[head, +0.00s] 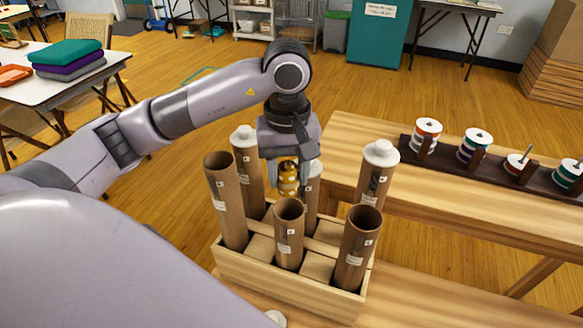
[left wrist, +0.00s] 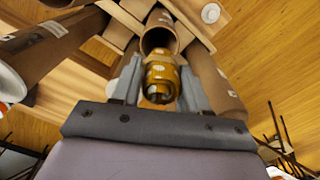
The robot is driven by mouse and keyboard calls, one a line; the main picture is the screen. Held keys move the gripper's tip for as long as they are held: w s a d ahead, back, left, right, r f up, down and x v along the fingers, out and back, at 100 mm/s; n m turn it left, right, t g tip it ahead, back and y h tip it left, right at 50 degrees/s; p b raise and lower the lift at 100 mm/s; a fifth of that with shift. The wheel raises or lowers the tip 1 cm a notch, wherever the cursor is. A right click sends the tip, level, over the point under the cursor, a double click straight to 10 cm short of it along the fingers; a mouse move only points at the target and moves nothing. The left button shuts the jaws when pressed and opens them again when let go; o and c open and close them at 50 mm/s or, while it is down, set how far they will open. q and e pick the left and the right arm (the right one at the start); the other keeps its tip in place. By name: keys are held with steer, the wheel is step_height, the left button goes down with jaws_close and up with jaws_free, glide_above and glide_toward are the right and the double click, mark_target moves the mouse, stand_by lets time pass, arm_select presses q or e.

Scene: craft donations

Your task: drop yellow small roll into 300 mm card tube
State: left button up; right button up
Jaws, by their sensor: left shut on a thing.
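The yellow small roll (head: 288,180), patterned with pale spots, is held between the fingers of my left gripper (head: 288,178). In the left wrist view the roll (left wrist: 161,76) sits between both fingers, with an open tube mouth (left wrist: 159,36) just beyond its far end. In the head view the roll hangs above and slightly behind the open front middle card tube (head: 289,240). Open tubes also stand at the left (head: 226,205) and front right (head: 357,250). The labels are too small to read, so I cannot tell which tube is 300 mm. My right gripper is out of view.
The tubes stand in a wooden divided crate (head: 285,290). White-capped tubes stand at back left (head: 247,170) and back right (head: 375,178); another tube behind my gripper is partly hidden. A dark rack (head: 490,174) holds ribbon spools on the bench at right.

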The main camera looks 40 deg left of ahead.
mark_target(289, 200)
arm_select(q)
step_height(289, 200, down, 5)
steer(key=b, duration=0.3)
steer(key=shift+f+b, duration=0.2)
steer(key=shift+b, duration=0.15)
steer(key=shift+f+b, duration=0.9)
steer(key=shift+f, duration=0.05)
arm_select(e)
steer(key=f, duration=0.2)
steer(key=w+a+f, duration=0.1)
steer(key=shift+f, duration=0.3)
arm_select(q)
steer(key=o, duration=1.1)
steer(key=shift+s+f, duration=0.1)
step_height(289, 200, up, 7)
steer(key=shift+p, duration=0.4)
steer(key=shift+r, duration=0.35)
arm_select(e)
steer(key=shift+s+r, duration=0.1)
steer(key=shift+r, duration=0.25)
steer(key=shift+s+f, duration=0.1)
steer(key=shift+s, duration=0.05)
